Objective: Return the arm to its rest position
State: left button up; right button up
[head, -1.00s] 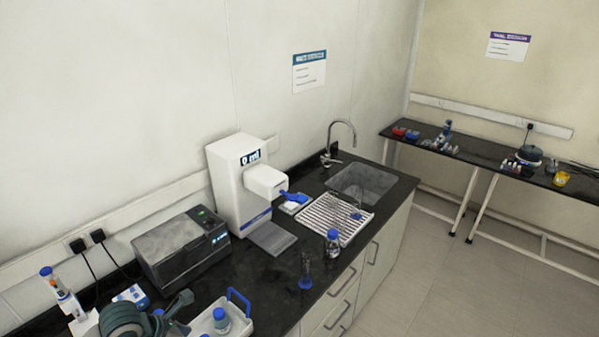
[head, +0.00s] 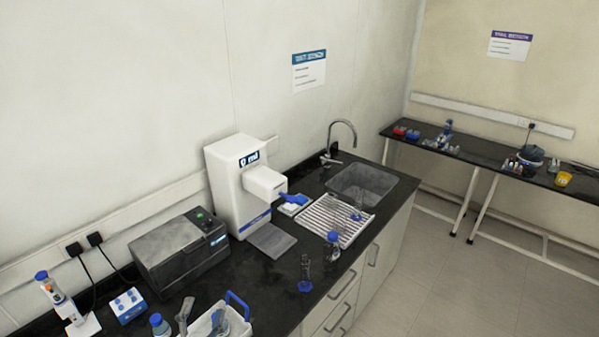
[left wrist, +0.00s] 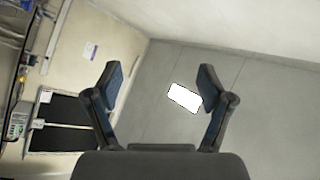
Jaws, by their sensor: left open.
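My left gripper (left wrist: 158,78) shows in the left wrist view with its two dark fingers spread wide. It is open and nothing is between the fingers. Behind it are a plain grey surface and a pale wall, well away from the fingers. In the head view I cannot clearly make out the left gripper now; the lower left of the bench is uncovered. My right gripper is in neither view.
The black bench (head: 262,285) holds a dark box-shaped device (head: 182,250), a white dispenser (head: 232,190), a white carrier (head: 207,324) with bottles, a pipette stand (head: 85,325), a drying rack (head: 335,222) and a glass cylinder (head: 305,275) near the front edge.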

pick_arm(q)
jog(key=s+a+f+n+g+y, duration=0.25)
jog(key=f+n+g, duration=0.2)
jog(key=f, duration=0.55)
jog(key=s+a+f+n+g+y, duration=0.15)
jog(key=s+f+n+g, duration=0.3)
jog(key=f, duration=0.55)
jog(key=s+d+f+n+g+h, duration=0.1)
jog(key=s+d+f+g, duration=0.3)
jog(key=s, duration=0.3)
jog(key=s+d+f+g+h, duration=0.1)
jog(key=s+f+g, duration=0.4)
jog(key=s+f, duration=0.25)
jog(key=s+f+g+b, duration=0.1)
jog(key=s+f+b, duration=0.15)
jog(key=f, duration=1.35)
jog(key=s+f+b, duration=0.1)
jog(key=f+b, duration=0.2)
jog(key=f, duration=1.4)
jog(key=s+a+f+b, duration=0.1)
jog(key=s+f+b, duration=0.1)
jog(key=s+f, duration=0.6)
jog(key=s+a+f+g+b, duration=0.1)
jog(key=s+a+f+b, duration=0.1)
jog(key=s+f, duration=0.6)
notch_tip(320, 180, down, 3)
jog(key=shift+s+r+y, duration=0.1)
jog(key=shift+s+y, duration=0.2)
jog(key=shift+s, duration=0.1)
